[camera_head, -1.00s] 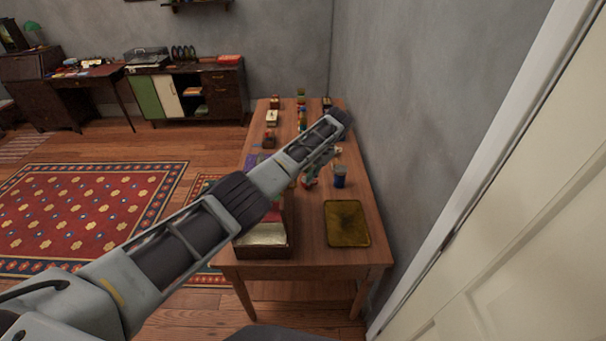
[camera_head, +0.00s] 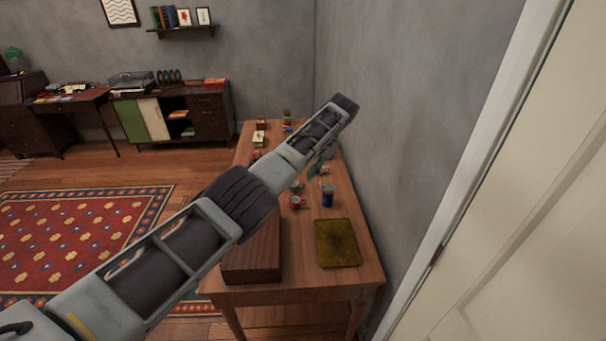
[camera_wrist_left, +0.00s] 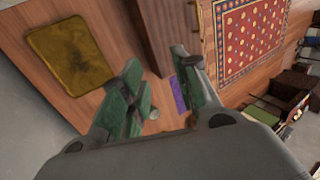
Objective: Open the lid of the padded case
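The case (camera_head: 253,262) is a brown wooden box at the near left of the table, partly hidden behind my left arm. Its visible top is brown and looks shut; no padding shows. The case (camera_wrist_left: 166,30) is also at the top middle of the left wrist view, cut off by the frame edge. My left gripper (camera_wrist_left: 156,62) is open and empty, its green-padded fingers apart in front of the case in that view. In the head view its small green fingers (camera_head: 318,161) hang over the table's right side, away from the case. My right gripper is out of view.
A golden tray (camera_head: 337,243) lies at the table's (camera_head: 308,279) near right. A blue can (camera_head: 328,196) and red cup (camera_head: 296,202) stand behind it. Small items line the far end. A grey wall (camera_head: 420,90) bounds the right side; a patterned rug (camera_head: 75,235) lies left.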

